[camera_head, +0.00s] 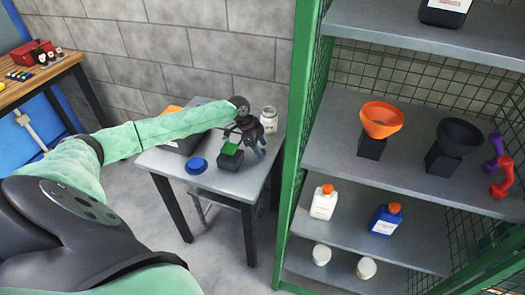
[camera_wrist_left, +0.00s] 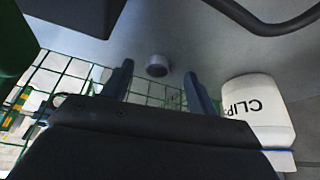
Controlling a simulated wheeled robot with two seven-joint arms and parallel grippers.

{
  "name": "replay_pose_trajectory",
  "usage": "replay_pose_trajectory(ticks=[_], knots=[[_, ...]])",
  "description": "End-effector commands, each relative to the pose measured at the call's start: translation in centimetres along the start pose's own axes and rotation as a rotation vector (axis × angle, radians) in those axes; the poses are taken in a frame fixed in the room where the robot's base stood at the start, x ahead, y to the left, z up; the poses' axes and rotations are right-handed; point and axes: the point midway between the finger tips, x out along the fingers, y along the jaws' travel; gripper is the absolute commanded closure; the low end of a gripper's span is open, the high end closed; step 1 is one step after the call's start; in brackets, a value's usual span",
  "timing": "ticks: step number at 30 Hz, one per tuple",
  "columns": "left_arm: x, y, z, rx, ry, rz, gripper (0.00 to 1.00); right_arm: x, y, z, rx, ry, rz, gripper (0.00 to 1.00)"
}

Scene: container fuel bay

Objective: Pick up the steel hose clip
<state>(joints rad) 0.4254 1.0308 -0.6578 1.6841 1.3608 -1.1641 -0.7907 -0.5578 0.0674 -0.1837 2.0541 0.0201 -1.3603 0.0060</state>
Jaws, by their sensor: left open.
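A small grey ring-like piece (camera_wrist_left: 157,65), which looks like the steel hose clip, rests on the grey table top in the left wrist view. It lies ahead of and between the two fingers of my left gripper (camera_wrist_left: 158,76), apart from both. The gripper is open and empty. In the head view my left gripper (camera_head: 251,143) is low over the right part of the small table (camera_head: 238,186), and I cannot make out the clip there. My right gripper is not in view.
A white jar marked CLIP (camera_wrist_left: 258,112) stands close to the right finger; it also shows at the table's back (camera_head: 269,118). A green-topped block (camera_head: 230,155), a blue round lid (camera_head: 196,165) and a dark bin (camera_head: 183,145) are left. A green-framed shelf (camera_head: 300,110) stands right.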

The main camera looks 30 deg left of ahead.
Motion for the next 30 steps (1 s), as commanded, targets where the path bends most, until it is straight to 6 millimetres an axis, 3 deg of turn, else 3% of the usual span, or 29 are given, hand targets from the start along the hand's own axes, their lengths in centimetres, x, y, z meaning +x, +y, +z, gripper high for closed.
replay_pose_trajectory(ticks=[10, 18, 30], knots=[[0.54, 0.0, 0.02, 0.0, 0.0, 0.0, 0.41, 0.68, 0.07, 0.12, 0.0, 0.0, 0.001, 0.12], [0.52, 0.0, 0.02, 0.0, 0.0, 0.0, 0.88, 0.66, 0.05, 0.1, 0.0, 0.001, 0.001, 0.12], [0.35, -0.01, -0.06, 0.0, 0.0, -0.001, 0.88, 0.74, 0.07, 0.17, -0.001, -0.003, 0.001, 0.12]])
